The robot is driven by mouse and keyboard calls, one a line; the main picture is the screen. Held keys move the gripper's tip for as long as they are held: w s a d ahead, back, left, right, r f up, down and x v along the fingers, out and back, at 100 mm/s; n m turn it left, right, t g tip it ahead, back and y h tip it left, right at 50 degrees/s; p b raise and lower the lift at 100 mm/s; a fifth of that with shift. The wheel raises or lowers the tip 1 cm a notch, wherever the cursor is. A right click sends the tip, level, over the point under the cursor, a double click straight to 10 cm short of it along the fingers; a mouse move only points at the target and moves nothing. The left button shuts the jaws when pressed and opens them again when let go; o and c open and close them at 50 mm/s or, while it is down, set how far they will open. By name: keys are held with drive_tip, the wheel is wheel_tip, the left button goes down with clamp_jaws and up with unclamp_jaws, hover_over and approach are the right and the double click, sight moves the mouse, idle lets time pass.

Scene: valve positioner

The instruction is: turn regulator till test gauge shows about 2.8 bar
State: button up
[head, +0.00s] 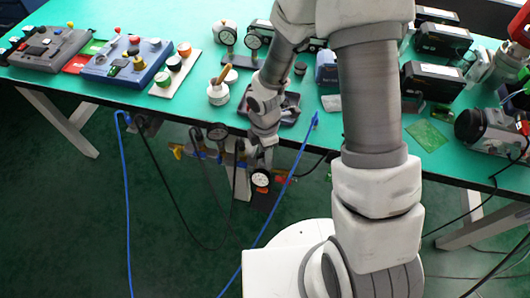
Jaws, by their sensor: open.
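A small round gauge with a white face (260,178) hangs below the front edge of the bench, just under my gripper (263,154). My gripper is open and points down in front of the fittings at the bench edge. The wrist and fingers cover part of these fittings, and I cannot make out the regulator knob or whether the fingers touch anything. A yellow-handled part (177,150) is at the left end of the fittings.
Blue hoses (127,215) and black cables hang in front.

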clamp_jaws()
idle(0.4)
drive_tip(key=m+b, duration=0.1)
drive_tip(key=m, duration=0.4)
drive_tip(key=shift+m, duration=0.3)
drive_tip(key=m+b, duration=0.1)
drive_tip(key=m, duration=0.4)
drive_tip(key=shift+s+m+b, duration=0.1)
drive_tip(key=shift+m+b, duration=0.2)
drive_tip(key=shift+b, duration=0.1)
unclamp_jaws()
wheel_tip(320, 180, up, 18)
drive_tip(key=p, duration=0.4)
drive_tip(key=shift+f, duration=0.25)
